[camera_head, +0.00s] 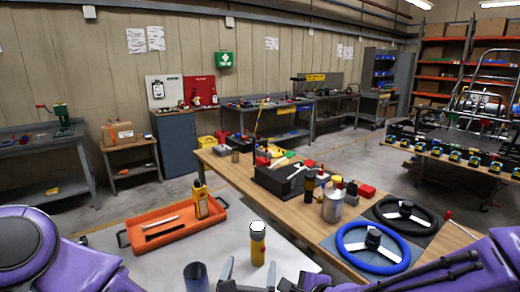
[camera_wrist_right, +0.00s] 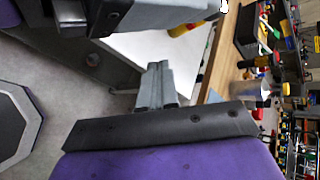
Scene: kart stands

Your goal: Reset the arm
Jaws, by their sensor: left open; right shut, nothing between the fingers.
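My left gripper (camera_head: 249,267) shows at the bottom middle of the head view. Its two grey fingers are apart, with nothing seen held between them. Just beyond it, a yellow bottle with a white cap (camera_head: 257,245) stands upright on the white table; whether the fingers touch it I cannot tell. My right gripper (camera_wrist_right: 158,68) shows in the right wrist view with its grey fingers together and empty, by the white table's edge. My purple right arm enters the head view from the lower right.
Close beyond is a wooden bench (camera_head: 285,208) with a blue-rimmed steering wheel (camera_head: 345,245), a black wheel (camera_head: 428,222) and a metal can (camera_head: 333,206).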

